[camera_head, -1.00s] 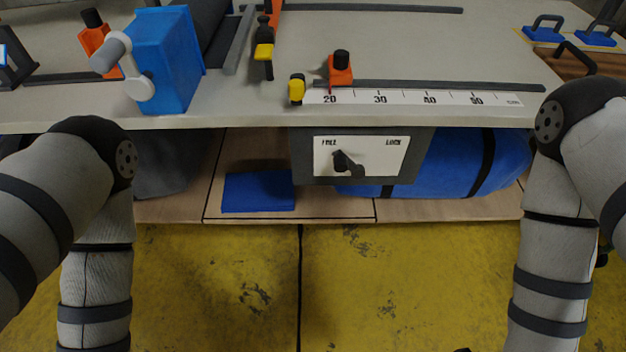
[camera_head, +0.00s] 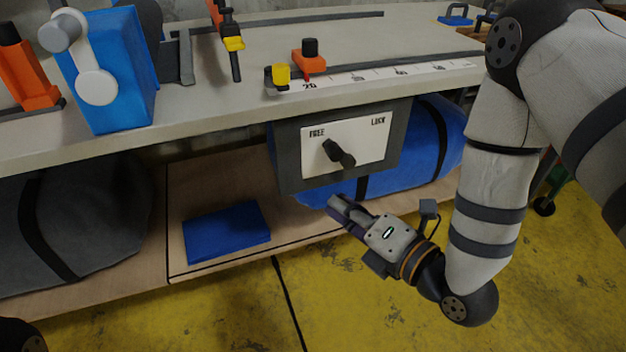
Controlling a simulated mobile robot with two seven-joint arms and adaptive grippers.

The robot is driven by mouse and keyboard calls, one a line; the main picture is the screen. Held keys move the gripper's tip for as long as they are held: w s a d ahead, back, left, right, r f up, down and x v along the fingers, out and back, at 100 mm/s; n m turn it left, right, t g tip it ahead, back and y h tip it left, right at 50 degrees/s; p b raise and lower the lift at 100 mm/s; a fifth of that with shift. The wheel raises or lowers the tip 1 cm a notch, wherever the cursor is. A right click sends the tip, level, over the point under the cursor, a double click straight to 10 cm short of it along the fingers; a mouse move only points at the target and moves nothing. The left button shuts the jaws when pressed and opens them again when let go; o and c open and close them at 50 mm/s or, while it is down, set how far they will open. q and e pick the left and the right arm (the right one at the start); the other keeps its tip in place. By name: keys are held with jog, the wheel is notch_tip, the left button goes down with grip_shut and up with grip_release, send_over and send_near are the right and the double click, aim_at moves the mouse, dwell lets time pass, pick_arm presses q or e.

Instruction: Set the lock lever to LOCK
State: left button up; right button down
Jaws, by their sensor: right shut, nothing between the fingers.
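The lock lever (camera_head: 340,153) is a dark knob on a white plate (camera_head: 365,138) marked FREE at left and LOCK at right. The plate sits on a dark grey box (camera_head: 289,158) under the table edge. The lever's pivot lies near the FREE side, and its handle tilts down to the right. My right gripper (camera_head: 338,205) is shut and empty, below the lever and apart from it, fingers pointing up and left. My left gripper is not in view; only a dark bit of my left arm shows at the bottom left corner.
The grey table (camera_head: 190,118) overhangs the box. On it are a blue block with a crank (camera_head: 112,70), an orange stop (camera_head: 309,60) and a ruler (camera_head: 370,76). Below are a blue roll (camera_head: 432,140), a grey roll (camera_head: 85,220) and a blue pad (camera_head: 226,232) on a wooden shelf.

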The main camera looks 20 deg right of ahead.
aim_at(342, 158)
jog(key=shift+w+d, duration=0.1)
jog(key=w+b, duration=0.1)
jog(key=w, duration=0.8)
jog(key=shift+w+d, duration=0.15)
jog(key=shift+r, duration=0.2)
